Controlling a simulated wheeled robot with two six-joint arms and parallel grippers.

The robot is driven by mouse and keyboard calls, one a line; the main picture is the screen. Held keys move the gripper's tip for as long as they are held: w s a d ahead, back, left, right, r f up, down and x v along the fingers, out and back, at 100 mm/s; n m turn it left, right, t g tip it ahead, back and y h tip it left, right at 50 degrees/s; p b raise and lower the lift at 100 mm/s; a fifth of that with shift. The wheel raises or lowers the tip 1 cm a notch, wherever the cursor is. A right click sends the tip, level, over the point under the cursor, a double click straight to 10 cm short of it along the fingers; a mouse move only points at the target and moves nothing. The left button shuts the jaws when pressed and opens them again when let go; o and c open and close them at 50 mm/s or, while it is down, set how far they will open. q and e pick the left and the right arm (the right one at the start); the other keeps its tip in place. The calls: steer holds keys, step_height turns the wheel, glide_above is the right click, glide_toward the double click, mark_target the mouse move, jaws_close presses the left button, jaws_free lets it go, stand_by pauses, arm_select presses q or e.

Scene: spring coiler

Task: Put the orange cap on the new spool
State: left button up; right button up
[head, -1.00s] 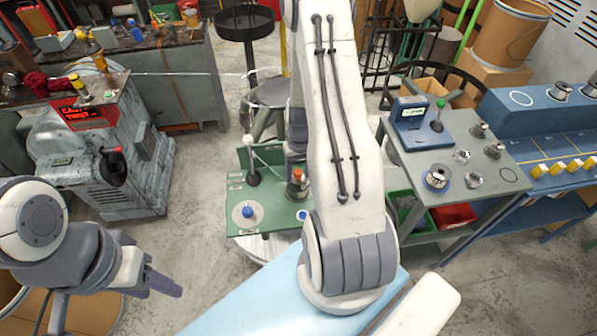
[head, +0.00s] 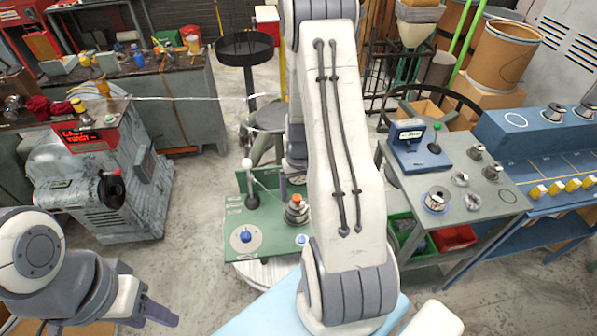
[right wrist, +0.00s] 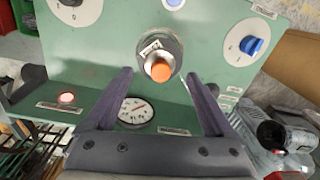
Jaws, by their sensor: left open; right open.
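The orange cap (head: 296,199) sits on top of a metallic spool-like cylinder (head: 297,214) on the green panel (head: 272,242). In the right wrist view the cap (right wrist: 161,73) stands on the cylinder (right wrist: 153,50), which carries a small white label. My right gripper (right wrist: 157,79) is open. Its fingers show to either side of the cap; I cannot tell its height above the cap. In the head view my right arm hides much of this gripper. A spool (head: 436,200) with a blue rim is on the grey table at right. My left gripper (head: 152,314) is open and empty at lower left.
Beside the cylinder are a lever with a white ball (head: 246,164), a blue knob (head: 244,236) and a gauge (right wrist: 134,110). The grey table (head: 440,170) holds a blue device (head: 412,150) and several metal pieces. A grey machine (head: 100,190) stands at left.

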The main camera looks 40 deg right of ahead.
mark_target(298, 197)
step_height(298, 197, up, 10)
steer(key=b, duration=0.1)
steer(key=shift+f+b, duration=0.25)
steer(key=shift+b, duration=0.05)
steer(key=s+a+r+n, duration=0.1)
steer(key=a+r+n, duration=0.2)
steer(key=a, duration=0.6)
steer(key=a+r+n, duration=0.2)
steer(key=a+r, duration=0.1)
steer(key=a, duration=0.6)
steer(key=s+a+r+n, duration=0.3)
steer(key=s+a+n, duration=0.3)
steer(key=s+a, duration=0.7)
steer(key=shift+s+r+n+y, duration=0.2)
steer(key=shift+s+n+y, duration=0.15)
steer(key=shift+s, duration=0.8)
